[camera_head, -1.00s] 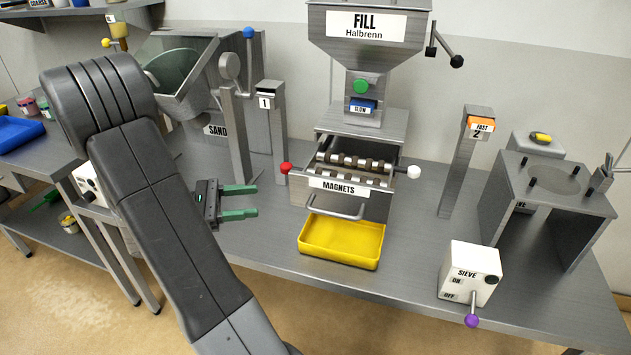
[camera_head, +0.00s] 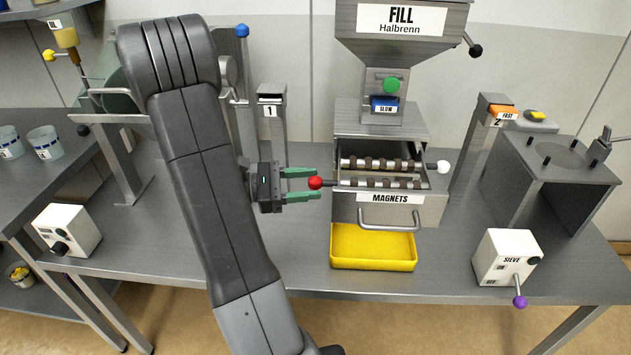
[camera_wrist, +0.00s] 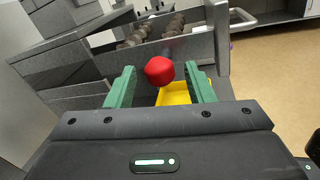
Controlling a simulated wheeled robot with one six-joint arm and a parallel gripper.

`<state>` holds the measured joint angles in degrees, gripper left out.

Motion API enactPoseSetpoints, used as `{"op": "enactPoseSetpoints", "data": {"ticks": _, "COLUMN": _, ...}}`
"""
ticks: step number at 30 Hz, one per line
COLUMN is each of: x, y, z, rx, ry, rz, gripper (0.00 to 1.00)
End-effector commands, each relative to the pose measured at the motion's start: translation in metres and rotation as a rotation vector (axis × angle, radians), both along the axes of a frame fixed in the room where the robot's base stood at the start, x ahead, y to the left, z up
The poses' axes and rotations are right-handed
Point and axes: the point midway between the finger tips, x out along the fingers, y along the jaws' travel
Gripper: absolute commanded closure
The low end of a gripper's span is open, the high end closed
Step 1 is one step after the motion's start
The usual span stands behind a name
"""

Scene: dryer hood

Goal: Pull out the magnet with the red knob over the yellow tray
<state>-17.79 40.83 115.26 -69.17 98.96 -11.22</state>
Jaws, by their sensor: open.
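A white knob (camera_head: 443,167) is on the right side. My gripper (camera_head: 302,185) is open, its green fingers pointing right at the red knob. In the wrist view the red knob (camera_wrist: 159,70) appears between the two fingertips, not gripped; I cannot tell whether they touch it. The yellow tray (camera_head: 372,265) stands on the bench below the drawer; it also shows in the wrist view (camera_wrist: 173,94).
Post 1 (camera_head: 272,120) stands behind my gripper, left of the drawer. The FILL hopper (camera_head: 400,40) rises above the drawer. Post 2 (camera_head: 480,140) and the SIEVE box (camera_head: 506,257) are to the right.

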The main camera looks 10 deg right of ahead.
Motion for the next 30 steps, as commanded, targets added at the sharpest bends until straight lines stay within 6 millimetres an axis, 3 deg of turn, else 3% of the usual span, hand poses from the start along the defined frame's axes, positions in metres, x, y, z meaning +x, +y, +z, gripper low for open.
{"op": "enactPoseSetpoints", "data": {"ticks": 6, "x": -0.002, "y": -0.019, "z": 0.000, "rx": -0.001, "ry": -0.001, "rz": -0.001, "gripper": 0.52}}
{"op": "enactPoseSetpoints", "data": {"ticks": 17, "x": -0.002, "y": -0.022, "z": 0.000, "rx": 0.000, "ry": -0.001, "rz": 0.000, "gripper": 0.52}}
{"op": "enactPoseSetpoints", "data": {"ticks": 24, "x": -0.002, "y": -0.022, "z": 0.000, "rx": 0.000, "ry": -0.001, "rz": 0.000, "gripper": 0.97}}
{"op": "enactPoseSetpoints", "data": {"ticks": 30, "x": -0.002, "y": -0.022, "z": 0.000, "rx": 0.000, "ry": 0.000, "rz": 0.000, "gripper": 1.00}}
